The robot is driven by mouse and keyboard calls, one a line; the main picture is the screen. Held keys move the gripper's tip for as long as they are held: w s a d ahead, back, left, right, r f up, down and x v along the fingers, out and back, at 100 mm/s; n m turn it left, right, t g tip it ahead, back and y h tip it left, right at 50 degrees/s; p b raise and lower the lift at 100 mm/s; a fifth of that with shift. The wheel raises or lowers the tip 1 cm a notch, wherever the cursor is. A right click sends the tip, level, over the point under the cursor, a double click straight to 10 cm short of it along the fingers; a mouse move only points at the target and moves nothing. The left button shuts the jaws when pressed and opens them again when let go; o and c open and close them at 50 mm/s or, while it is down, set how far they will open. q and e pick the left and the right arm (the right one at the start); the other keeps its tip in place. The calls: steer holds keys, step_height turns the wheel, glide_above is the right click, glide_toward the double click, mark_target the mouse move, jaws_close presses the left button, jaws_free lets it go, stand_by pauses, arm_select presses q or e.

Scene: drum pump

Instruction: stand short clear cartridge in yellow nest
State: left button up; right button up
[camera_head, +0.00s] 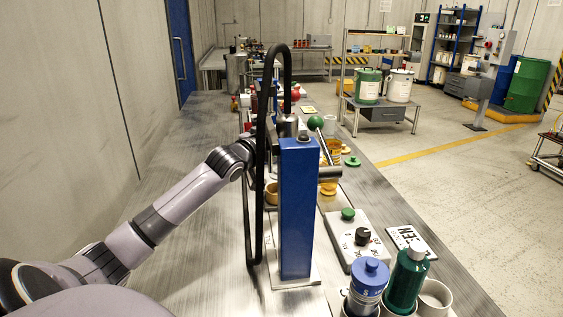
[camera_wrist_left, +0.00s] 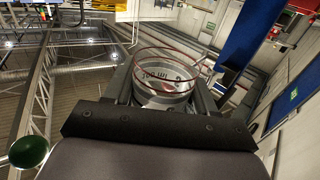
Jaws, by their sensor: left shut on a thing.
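In the left wrist view, my left gripper (camera_wrist_left: 163,88) is shut on a clear cylindrical cartridge (camera_wrist_left: 165,72) with a reddish rim and dark volume lettering. The cartridge sits between the two fingers. In the head view my left arm reaches in from the left, and its gripper and the cartridge are hidden behind the blue column. Yellow-amber round parts (camera_head: 329,187) show just right of the column, partly covered by a grey cylinder. I cannot tell which is the yellow nest. My right gripper is in neither view.
The blue column (camera_head: 298,210) with a black hose (camera_head: 258,130) stands mid-bench. To its right are a control box (camera_head: 352,238), a lettered plate (camera_head: 410,240), a blue-capped bottle (camera_head: 368,284) and a green bottle (camera_head: 406,280). A tan ring (camera_head: 271,193) lies left. The bench's left side is clear.

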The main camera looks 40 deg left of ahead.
arm_select(q)
step_height(320, 180, down, 7)
steer(key=shift+r, duration=0.2)
steer(key=o, duration=1.3)
steer(key=shift+s+d, duration=0.2)
steer(key=shift+s, duration=1.8)
steer(key=shift+s+d, duration=0.25)
steer(key=shift+s, duration=1.7)
steer(key=shift+s+d, duration=0.2)
steer(key=shift+s, duration=1.8)
